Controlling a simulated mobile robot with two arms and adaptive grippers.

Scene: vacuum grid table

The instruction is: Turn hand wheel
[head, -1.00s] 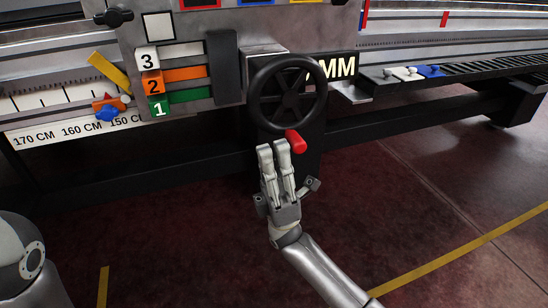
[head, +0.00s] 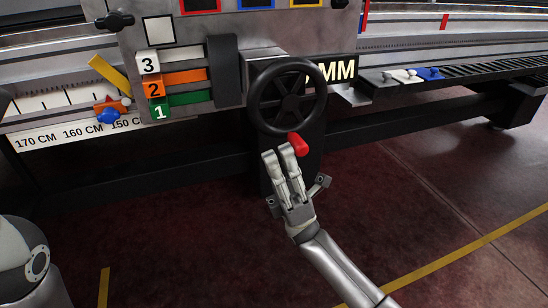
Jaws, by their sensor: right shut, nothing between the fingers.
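The black hand wheel (head: 287,68) with spokes is mounted upright on the front of the grey machine. Its red handle (head: 298,144) sticks out at the bottom of the rim, slightly right of the middle. My right gripper (head: 276,152) is just below the wheel, its fingers pointing up and the fingertips right beside the left side of the red handle. Its fingers are close together with nothing between them. Whether a finger touches the handle I cannot tell. My left gripper is not in view.
Left of the wheel are numbered blocks (head: 149,64) and coloured bars on the machine panel (head: 185,50). A ruler strip (head: 60,138) and an orange and blue piece (head: 108,113) sit further left. A dark beam (head: 130,181) runs below. Open floor (head: 420,215) lies at the right.

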